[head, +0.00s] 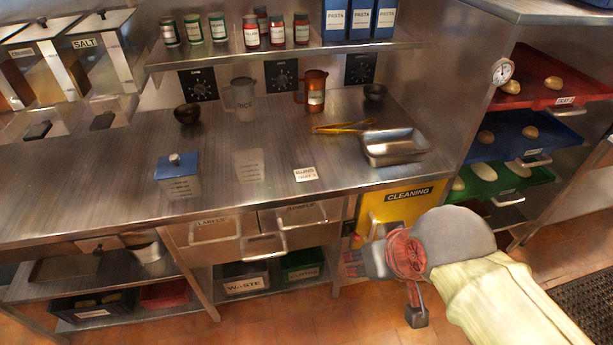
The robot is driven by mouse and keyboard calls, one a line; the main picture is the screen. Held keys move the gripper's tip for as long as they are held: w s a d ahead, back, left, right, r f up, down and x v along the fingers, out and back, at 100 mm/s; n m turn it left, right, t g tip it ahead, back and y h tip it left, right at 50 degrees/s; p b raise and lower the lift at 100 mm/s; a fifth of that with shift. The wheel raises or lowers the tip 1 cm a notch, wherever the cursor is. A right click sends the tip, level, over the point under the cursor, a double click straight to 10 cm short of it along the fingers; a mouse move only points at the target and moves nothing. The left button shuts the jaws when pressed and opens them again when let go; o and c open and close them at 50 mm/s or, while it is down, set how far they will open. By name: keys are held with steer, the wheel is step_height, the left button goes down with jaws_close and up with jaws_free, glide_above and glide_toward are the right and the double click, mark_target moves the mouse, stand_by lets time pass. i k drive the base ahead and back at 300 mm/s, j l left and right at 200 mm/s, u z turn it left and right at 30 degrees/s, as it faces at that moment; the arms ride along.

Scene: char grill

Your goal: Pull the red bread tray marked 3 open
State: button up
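The red bread tray (580,96) is the top tray in the rack at the right, with round loaves on it. A small white label (564,100) is on its front edge, too small to read surely. My gripper (384,290) is at lower centre-right, in front of the yellow cleaning panel, well left of and below the tray. Its fingers look spread apart, with nothing visible between them. It does not touch the tray.
A blue tray (505,150) and a green tray (485,183) sit below the red one, with silver handles. A round dial (502,71) is on the rack's left post. A steel counter (330,205) with a metal pan (393,148) fills the left and middle. A dark mat (590,300) lies on the floor.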

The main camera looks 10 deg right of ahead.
mark_target(533, 66)
steer(key=k+l+z, duration=0.1)
steer(key=l+z, duration=0.25)
steer(key=l, duration=0.4)
steer(key=l+z, duration=0.3)
steer(key=l, duration=0.45)
steer(key=l+z, duration=0.35)
steer(key=l, duration=0.45)
